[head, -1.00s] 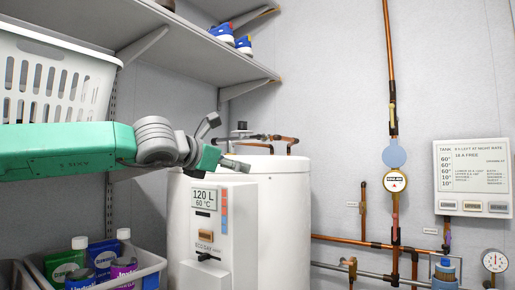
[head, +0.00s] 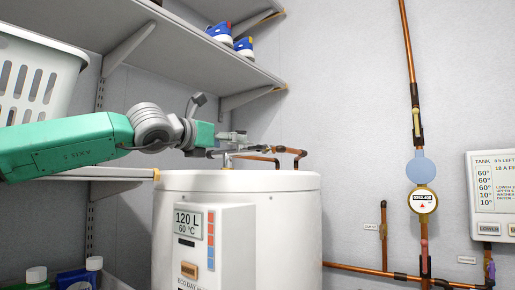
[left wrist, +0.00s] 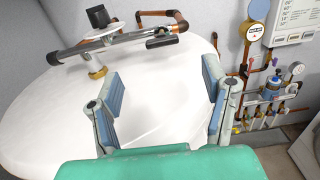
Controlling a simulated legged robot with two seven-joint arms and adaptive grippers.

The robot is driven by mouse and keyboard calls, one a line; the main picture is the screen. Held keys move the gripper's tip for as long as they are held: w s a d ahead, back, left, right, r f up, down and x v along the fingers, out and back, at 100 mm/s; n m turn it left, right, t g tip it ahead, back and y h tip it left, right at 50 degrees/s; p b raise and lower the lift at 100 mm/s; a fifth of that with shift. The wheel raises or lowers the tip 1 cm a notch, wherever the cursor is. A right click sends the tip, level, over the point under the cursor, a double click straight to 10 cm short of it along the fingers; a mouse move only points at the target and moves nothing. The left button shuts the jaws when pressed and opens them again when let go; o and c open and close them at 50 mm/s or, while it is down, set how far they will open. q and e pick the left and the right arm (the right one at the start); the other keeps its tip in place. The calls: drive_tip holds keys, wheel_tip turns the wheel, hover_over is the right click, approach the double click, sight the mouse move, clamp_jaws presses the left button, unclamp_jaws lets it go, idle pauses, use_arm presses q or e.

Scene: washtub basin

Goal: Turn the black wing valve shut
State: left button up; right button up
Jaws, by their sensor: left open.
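The white tank (head: 237,180) stands ahead, with pipework on its top. In the left wrist view a metal pipe crosses above the white tank top (left wrist: 150,100) and carries a flat black handle (left wrist: 162,40), which looks like the wing valve. A black block (left wrist: 97,15) stands at the pipe's back left. My left gripper (head: 232,140) is at the level of this pipework in the head view and partly hides it. In the left wrist view my left gripper (left wrist: 160,75) is open and empty, its fingers pointing toward the pipe, apart from the black handle. My right gripper is not in view.
Copper pipes (head: 290,152) bend over the tank's back. A shelf (head: 190,45) with blue shoes (head: 220,32) hangs above my left arm. A white basket (head: 35,75) is at left. A wall pipe with a gauge (head: 422,201) and a panel (head: 495,195) are at right.

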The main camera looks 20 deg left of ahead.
sight(254, 147)
use_arm(q)
drive_tip(key=p+x, duration=0.5)
drive_tip(key=x, duration=0.5)
drive_tip(key=shift+w+d, duration=0.2)
drive_tip(key=shift+w, duration=0.05)
drive_tip(key=shift+w+d+f+p, duration=0.1)
drive_tip(key=shift+w+p, duration=0.15)
drive_tip(key=shift+w, duration=0.15)
drive_tip(key=shift+w+d+f+p, duration=0.1)
drive_tip(key=shift+w+p, duration=0.15)
drive_tip(key=shift+w, duration=0.1)
drive_tip(key=c, duration=1.2)
